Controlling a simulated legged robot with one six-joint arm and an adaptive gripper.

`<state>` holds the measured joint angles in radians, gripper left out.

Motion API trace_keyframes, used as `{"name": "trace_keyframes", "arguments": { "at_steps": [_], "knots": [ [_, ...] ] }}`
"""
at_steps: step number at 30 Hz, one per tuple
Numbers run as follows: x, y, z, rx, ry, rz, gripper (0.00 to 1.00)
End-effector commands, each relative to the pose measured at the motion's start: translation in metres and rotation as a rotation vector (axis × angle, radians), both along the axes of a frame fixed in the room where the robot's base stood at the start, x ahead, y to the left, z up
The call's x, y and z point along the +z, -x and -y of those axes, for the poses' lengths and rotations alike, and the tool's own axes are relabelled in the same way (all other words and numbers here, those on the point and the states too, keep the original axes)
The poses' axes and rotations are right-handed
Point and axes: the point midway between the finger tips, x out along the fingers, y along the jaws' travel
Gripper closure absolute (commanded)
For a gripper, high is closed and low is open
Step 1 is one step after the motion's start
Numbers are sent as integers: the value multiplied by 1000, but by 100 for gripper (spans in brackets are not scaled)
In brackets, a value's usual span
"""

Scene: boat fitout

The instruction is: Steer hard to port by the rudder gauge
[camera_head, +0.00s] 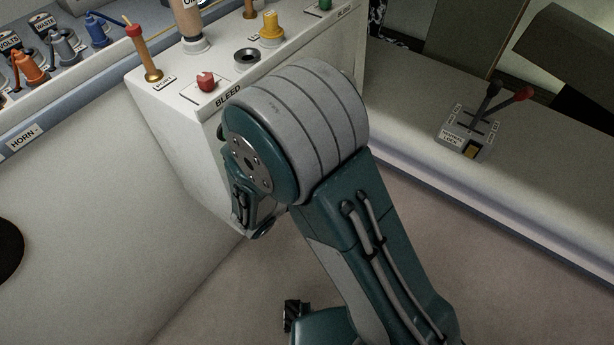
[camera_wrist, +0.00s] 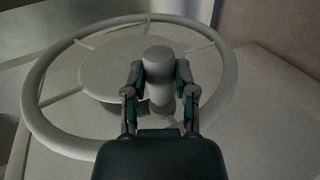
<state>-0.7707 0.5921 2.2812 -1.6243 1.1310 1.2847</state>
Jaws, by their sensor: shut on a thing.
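A pale steering wheel (camera_wrist: 48,118) with thin spokes and a broad round hub fills much of the wrist view. My gripper (camera_wrist: 160,100) is over the wheel's near right part, its two fingers shut on a light grey upright knob (camera_wrist: 158,62) that stands at the wheel's rim. The lower part of the knob is partly hidden between the fingers. I see no rudder gauge in either view.
In the head view, a white console (camera_head: 165,130) carries a red knob (camera_head: 206,82) by a BLEED label, a yellow knob (camera_head: 270,28) and a brass lever (camera_head: 146,55). Coloured switches line the upper left. A throttle box (camera_head: 465,135) with black and red-tipped levers sits at right.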

Motion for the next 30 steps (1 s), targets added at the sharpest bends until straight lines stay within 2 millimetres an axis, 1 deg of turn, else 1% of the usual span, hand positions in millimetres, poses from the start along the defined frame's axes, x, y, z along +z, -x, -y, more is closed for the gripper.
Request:
{"name": "trace_keyframes", "arguments": {
  "at_steps": [1,6,7,8,9,20,23,30],
  "knots": [
    [-8,4,2,-2,-1,-25,100],
    [-9,5,3,-3,-1,-26,100],
    [-9,5,3,-3,0,-27,59],
    [-9,5,3,-4,0,-27,46],
    [-9,5,3,-4,-1,-27,30],
    [-4,5,0,0,-4,-17,30],
    [1,13,-7,2,-5,-16,30],
    [20,50,-35,5,-5,-18,30]
  ]
}}
